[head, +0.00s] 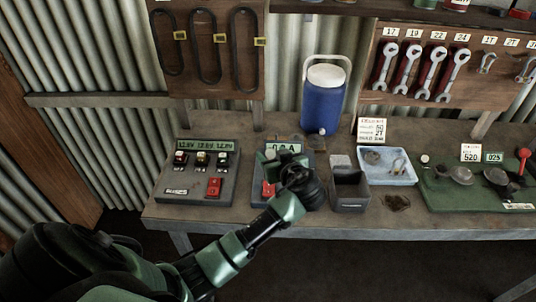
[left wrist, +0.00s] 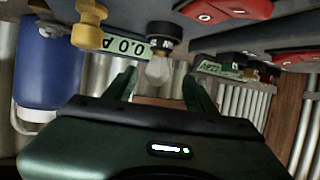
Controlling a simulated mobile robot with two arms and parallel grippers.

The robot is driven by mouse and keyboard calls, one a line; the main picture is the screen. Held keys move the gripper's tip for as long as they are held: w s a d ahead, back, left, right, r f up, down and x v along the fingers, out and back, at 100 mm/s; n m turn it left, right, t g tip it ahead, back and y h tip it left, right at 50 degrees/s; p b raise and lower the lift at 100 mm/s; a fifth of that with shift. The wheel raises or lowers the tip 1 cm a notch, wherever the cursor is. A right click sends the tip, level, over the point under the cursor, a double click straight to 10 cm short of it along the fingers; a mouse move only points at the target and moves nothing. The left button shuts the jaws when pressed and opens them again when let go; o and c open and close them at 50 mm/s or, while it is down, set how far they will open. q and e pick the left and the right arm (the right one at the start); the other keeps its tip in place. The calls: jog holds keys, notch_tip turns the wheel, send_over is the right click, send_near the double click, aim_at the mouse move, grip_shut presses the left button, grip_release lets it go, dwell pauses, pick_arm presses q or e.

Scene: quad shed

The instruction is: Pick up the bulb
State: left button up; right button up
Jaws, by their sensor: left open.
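The bulb (left wrist: 159,69) is clear glass and sits in a dark round socket (left wrist: 163,38) on a grey test box, in the left wrist view. My left gripper (left wrist: 160,78) is open, with one dark green finger on each side of the bulb and a gap visible on both sides. In the head view my left gripper (head: 299,180) is over the grey test box with a display (head: 286,147), and covers much of it. I cannot make out the bulb there. My right gripper is not in view.
A blue cooler (head: 322,100) stands behind the test box. Another tester (head: 197,168) is to its left. A dark open bin (head: 349,204) and a pale tray (head: 390,179) are to the right. A yellow knobbed part (left wrist: 90,25) is beside the bulb in the wrist view.

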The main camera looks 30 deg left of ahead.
aim_at(268, 150)
pick_arm(q)
jog(key=p+x, duration=0.1)
jog(key=x, duration=0.1)
jog(key=shift+w+a+f+p, duration=0.1)
jog(key=shift+w+a+p, duration=0.1)
jog(key=shift+w+p, duration=0.1)
jog(key=x, duration=0.2)
jog(key=shift+w+a+f+p, duration=0.15)
jog(key=shift+f+p, duration=0.2)
jog(key=shift+w+a+f, duration=0.2)
jog(key=shift+a, duration=0.1)
jog(key=c, duration=1)
grip_shut()
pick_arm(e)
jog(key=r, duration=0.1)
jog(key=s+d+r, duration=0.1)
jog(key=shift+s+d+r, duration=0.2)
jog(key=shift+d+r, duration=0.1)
